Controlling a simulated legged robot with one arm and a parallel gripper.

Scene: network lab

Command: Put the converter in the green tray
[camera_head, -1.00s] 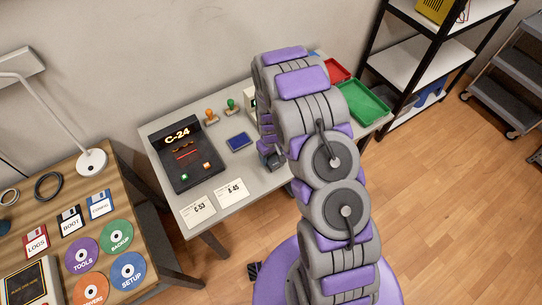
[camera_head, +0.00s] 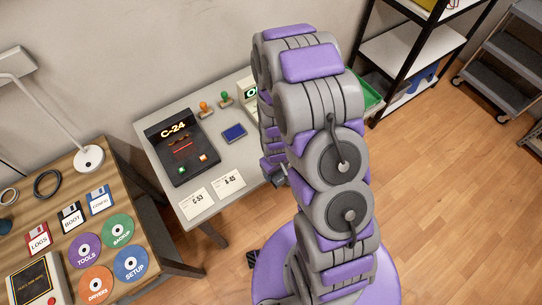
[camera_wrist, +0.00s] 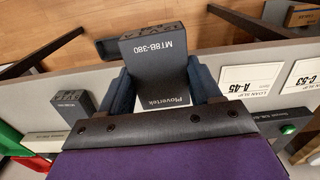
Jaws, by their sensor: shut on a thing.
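A second, smaller-looking dark grey box (camera_wrist: 72,104) with similar lettering stands on the table to the left. The green tray (camera_head: 371,96) shows only in part in the head view, right of my arm. A green edge (camera_wrist: 10,141) shows at the far left of the wrist view.
A grey table (camera_head: 205,205) carries a C-24 console (camera_head: 182,150), stamps (camera_head: 206,108), a blue pad (camera_head: 234,132) and two paper slips (camera_head: 228,181). A wooden desk (camera_head: 75,205) with discs and floppies stands left. A black shelf (camera_head: 400,45) stands behind the green tray.

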